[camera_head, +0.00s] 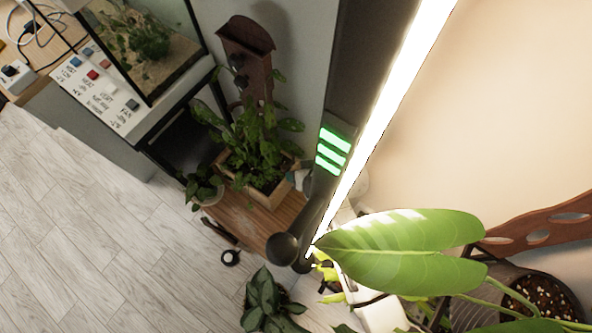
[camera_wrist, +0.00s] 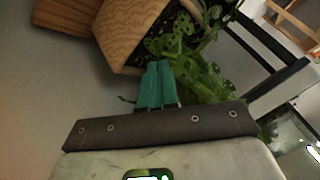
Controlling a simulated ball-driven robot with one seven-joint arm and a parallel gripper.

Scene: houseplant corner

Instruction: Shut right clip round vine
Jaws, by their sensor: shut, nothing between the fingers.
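In the wrist view my gripper (camera_wrist: 155,84) shows two teal fingers pressed together with nothing between them. They point toward a wooden planter (camera_wrist: 132,42) with a leafy plant (camera_wrist: 185,45). In the head view a large-leafed green plant (camera_head: 405,250) fills the lower right, with pale stems (camera_head: 510,293) running to the right. Small yellow-green pieces (camera_head: 327,272) show by its left leaf tip; I cannot tell whether they are clips or leaves. I cannot make out the right clip or its state in either view. My gripper is not clear in the head view.
A bright light strip (camera_head: 390,105) crosses the head view diagonally. A wooden planter (camera_head: 262,172) stands behind, with a small potted plant (camera_head: 203,187) beside it. A glass tank (camera_head: 148,45) and labelled switch panel (camera_head: 98,88) are upper left. Pale floor (camera_head: 90,240) is open at left.

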